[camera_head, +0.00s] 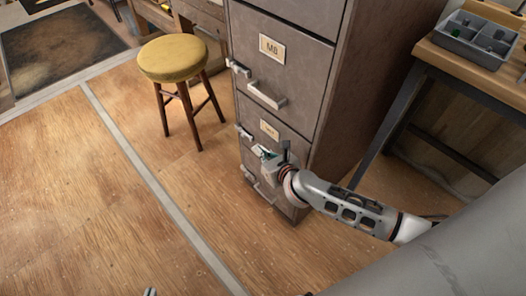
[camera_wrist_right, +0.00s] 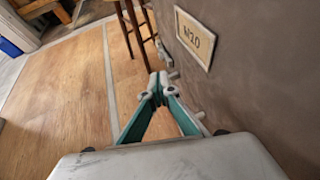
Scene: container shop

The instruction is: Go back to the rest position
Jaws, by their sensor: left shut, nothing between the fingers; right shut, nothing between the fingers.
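My right arm reaches in from the lower right in the head view, and its gripper (camera_head: 262,152) is in front of the lower part of the grey filing cabinet (camera_head: 310,85). In the right wrist view the teal fingers of the right gripper (camera_wrist_right: 158,82) meet at their tips with nothing between them, beside a cabinet face (camera_wrist_right: 245,75) with a label reading M20 (camera_wrist_right: 195,40). I cannot tell whether the fingers touch the cabinet. Only a small tip of my left gripper (camera_head: 150,292) shows at the bottom edge of the head view, shut and apart from everything.
A yellow-topped wooden stool (camera_head: 180,58) stands left of the cabinet. A workbench (camera_head: 475,62) with a grey compartment tray (camera_head: 455,42) is at the right. A dark mat (camera_head: 60,45) lies at the far left. The wooden floor (camera_head: 80,210) on the left is clear.

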